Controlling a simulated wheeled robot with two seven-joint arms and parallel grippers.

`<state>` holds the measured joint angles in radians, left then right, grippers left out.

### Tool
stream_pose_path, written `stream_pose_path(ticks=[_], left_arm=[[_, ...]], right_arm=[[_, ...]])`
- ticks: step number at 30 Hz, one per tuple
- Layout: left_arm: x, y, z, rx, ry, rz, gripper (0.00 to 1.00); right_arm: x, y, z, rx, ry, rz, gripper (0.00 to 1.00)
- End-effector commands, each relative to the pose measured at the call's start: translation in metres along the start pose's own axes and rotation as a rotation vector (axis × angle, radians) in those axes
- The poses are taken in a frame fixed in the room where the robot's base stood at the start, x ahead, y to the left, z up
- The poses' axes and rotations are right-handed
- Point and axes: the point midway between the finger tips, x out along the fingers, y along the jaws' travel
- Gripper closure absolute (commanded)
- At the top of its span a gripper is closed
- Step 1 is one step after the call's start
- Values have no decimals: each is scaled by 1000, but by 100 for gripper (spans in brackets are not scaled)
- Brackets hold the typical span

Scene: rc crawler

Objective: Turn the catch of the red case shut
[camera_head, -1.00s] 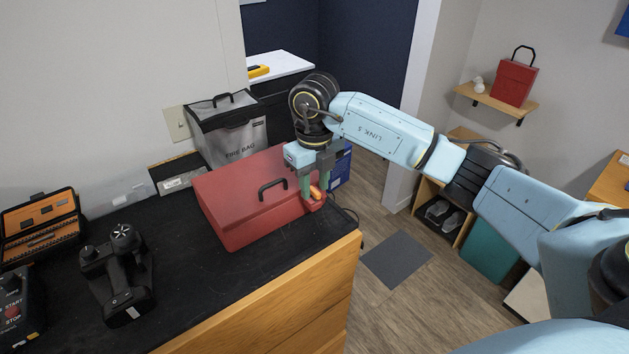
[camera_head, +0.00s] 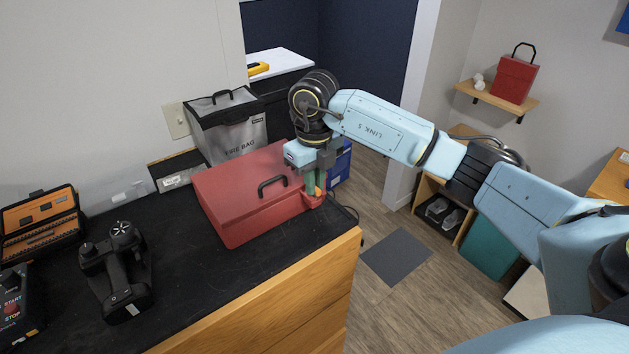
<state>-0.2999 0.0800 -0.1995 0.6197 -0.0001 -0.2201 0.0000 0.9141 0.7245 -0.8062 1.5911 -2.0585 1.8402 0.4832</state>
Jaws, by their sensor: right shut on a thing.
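The red case (camera_head: 240,208) lies closed on the black bench top, with a black handle on its lid. Its catch (camera_head: 318,191) is a small orange piece at the case's right front corner, mostly hidden between my fingers. My right gripper (camera_head: 315,187) points down at that corner, its green fingers shut on the catch. How far the catch is turned cannot be told. My left gripper is not in view.
A grey fire bag (camera_head: 233,130) stands behind the case. A black controller (camera_head: 117,272), an open orange-lined tool case (camera_head: 40,225) and a start/stop box (camera_head: 14,305) are on the left. The bench's wooden front edge (camera_head: 290,290) is close to the case.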

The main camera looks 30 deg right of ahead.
Motion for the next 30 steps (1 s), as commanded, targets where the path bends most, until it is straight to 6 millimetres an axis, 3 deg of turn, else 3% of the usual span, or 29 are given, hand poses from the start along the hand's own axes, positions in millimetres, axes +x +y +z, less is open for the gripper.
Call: stream_pose_path(ticks=[8, 30], left_arm=[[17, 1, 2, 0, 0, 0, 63], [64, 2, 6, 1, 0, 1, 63]], right_arm=[[1, -1, 1, -178, -3, -2, 100], [0, 0, 1, -879, -5, -2, 100]])
